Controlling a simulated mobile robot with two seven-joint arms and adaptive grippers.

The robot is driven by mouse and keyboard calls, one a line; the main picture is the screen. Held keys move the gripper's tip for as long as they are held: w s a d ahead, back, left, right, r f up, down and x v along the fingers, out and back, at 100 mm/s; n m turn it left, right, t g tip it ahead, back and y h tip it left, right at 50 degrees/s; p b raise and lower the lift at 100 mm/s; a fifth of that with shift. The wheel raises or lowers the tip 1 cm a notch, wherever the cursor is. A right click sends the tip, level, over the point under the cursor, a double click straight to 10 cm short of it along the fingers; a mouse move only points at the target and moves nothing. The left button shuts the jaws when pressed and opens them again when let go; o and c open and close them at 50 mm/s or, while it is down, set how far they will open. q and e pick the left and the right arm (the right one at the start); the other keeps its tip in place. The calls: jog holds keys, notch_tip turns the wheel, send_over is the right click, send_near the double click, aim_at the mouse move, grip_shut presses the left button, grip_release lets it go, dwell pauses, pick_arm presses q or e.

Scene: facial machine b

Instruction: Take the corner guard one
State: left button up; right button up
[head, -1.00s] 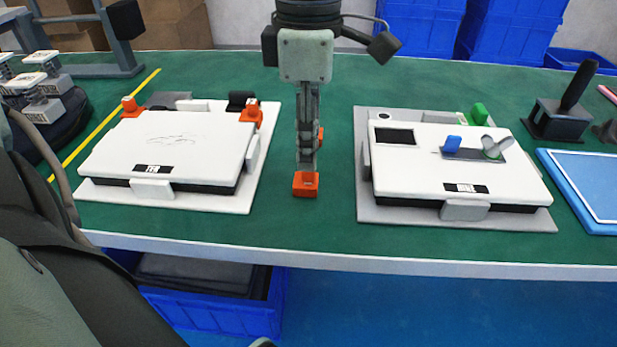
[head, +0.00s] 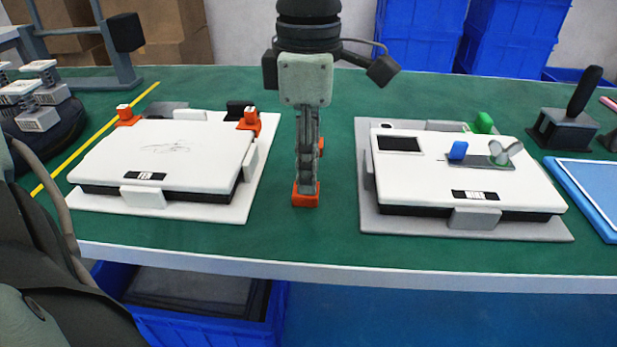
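An orange corner guard (head: 306,201) sits on the green table between two white machines. My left gripper (head: 307,187) points straight down, its fingertips at the guard and overlapping its upper part. The fingers show edge-on, so I cannot tell whether they are closed on it. A second orange piece (head: 321,146) shows partly behind the fingers. Two more orange guards are at the back of the left machine (head: 165,160), one at its left corner (head: 125,114) and one at its right corner (head: 249,121). My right gripper is not in view.
The right machine (head: 465,177) lies on a grey board, with a blue piece (head: 457,150) on top. A black-handled tool (head: 567,122) and blue tray (head: 590,195) are at the right. A blue crate (head: 210,320) stands below the table's front edge. Bare green table surrounds the orange guard.

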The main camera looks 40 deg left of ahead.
pick_arm(q)
jog(key=shift+c, duration=1)
grip_shut()
notch_tip(320, 180, up, 8)
jog(key=p, duration=0.5)
jog(key=shift+r, duration=0.1)
